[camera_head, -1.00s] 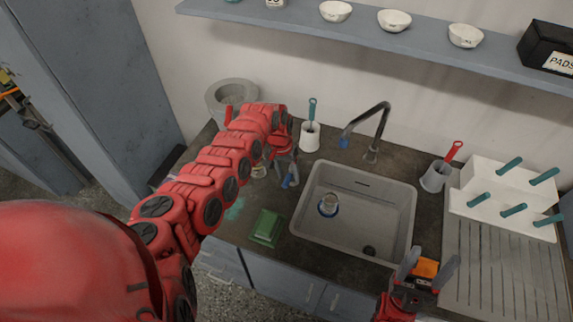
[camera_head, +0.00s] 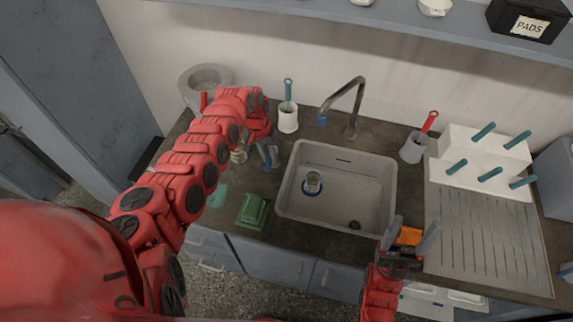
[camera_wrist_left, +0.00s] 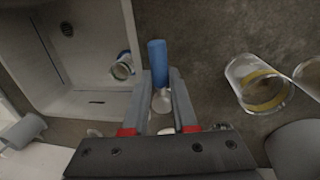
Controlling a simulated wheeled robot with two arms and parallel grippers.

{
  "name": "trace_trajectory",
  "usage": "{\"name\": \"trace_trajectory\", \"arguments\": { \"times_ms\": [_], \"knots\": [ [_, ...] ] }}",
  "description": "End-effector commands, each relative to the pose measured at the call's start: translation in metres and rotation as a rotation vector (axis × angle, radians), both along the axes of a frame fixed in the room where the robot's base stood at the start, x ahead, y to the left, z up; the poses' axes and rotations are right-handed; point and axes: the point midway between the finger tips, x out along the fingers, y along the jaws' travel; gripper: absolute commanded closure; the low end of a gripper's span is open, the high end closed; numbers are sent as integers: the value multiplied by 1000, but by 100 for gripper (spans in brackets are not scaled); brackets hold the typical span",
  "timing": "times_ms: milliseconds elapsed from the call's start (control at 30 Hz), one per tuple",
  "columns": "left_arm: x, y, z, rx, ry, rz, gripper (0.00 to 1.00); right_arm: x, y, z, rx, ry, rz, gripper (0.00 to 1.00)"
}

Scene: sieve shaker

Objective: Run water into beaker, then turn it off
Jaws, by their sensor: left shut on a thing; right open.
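A clear beaker (camera_head: 312,183) with a blue band stands in the left part of the grey sink (camera_head: 345,212). It also shows in the left wrist view (camera_wrist_left: 122,67). The curved metal tap (camera_head: 355,100) with a blue tip rises behind the sink, and I see no clear water stream. My left gripper (camera_head: 268,160) is left of the sink, with its fingers shut on a blue handle (camera_wrist_left: 157,60) with a pale round base. The far side of the handle is hidden. My right gripper (camera_head: 410,238) is open and empty, near the sink's front right corner.
A green block (camera_head: 252,211) lies on the counter left of the sink. Clear glassware (camera_wrist_left: 258,84) stands near my left gripper. A white holder (camera_head: 288,118) and grey cup (camera_head: 412,148) hold brushes behind the sink. A drying rack (camera_head: 462,165) stands at right.

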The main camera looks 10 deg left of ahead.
Motion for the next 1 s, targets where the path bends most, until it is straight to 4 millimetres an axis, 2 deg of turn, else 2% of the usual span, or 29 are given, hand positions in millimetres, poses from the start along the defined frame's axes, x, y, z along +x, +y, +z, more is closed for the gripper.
{"name": "trace_trajectory", "arguments": {
  "times_ms": [300,500,733,1000],
  "knots": [
    [0,0,1,0,-1,2,100,0,0,1,0,0,0,35],
    [-1,-6,5,-2,1,95,100,0,0,23,0,0,0,35],
    [-1,-10,4,-1,2,215,100,0,0,38,0,0,0,35],
    [2,-11,1,1,-3,280,100,0,0,38,0,0,0,35]
  ]
}}
